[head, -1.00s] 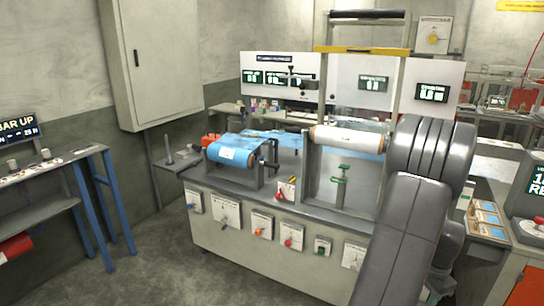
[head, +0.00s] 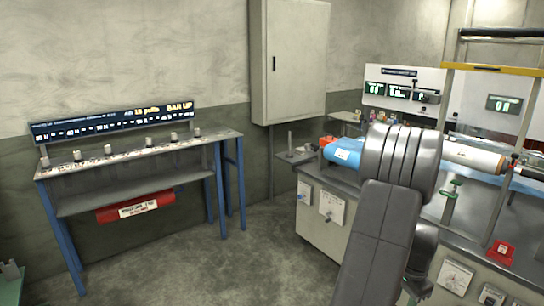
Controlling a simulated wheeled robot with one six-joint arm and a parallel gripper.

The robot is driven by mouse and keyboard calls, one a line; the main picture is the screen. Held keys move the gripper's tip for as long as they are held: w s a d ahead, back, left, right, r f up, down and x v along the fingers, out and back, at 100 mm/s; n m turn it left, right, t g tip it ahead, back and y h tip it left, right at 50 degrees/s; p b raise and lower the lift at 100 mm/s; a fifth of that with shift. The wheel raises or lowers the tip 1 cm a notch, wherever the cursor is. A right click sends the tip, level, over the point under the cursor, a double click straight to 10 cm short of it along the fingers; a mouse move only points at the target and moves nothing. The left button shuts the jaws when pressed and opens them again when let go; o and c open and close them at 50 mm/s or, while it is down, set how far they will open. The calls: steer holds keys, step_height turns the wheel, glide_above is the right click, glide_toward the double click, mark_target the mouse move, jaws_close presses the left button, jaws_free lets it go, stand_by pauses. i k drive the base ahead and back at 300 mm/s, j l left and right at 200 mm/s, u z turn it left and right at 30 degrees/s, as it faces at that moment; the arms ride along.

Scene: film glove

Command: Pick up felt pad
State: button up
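I cannot pick out a felt pad in the head view. My grey arm stands in the right half of the picture and hides part of the machine bench behind it. The end of the arm with my gripper does not show, so I cannot see whether it is open or holds anything.
A grey cabinet (head: 290,60) hangs on the wall. The machine bench (head: 322,222) with a blue roll (head: 343,152) is at right. The floor (head: 235,265) between is clear.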

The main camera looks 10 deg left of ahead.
mark_target(301, 152)
steer(key=i+u, duration=0.3)
steer(key=i, duration=0.35)
steer(key=i+u, duration=0.3)
steer(key=i, duration=0.4)
steer(key=i+l, duration=0.15)
steer(key=i, duration=0.55)
steer(key=i+l, duration=0.1)
steer(key=i, duration=0.65)
steer(key=i+l, duration=0.15)
steer(key=i, duration=0.55)
steer(key=i+l, duration=0.15)
steer(key=i, duration=0.6)
steer(key=i+l, duration=0.1)
steer(key=i, duration=0.6)
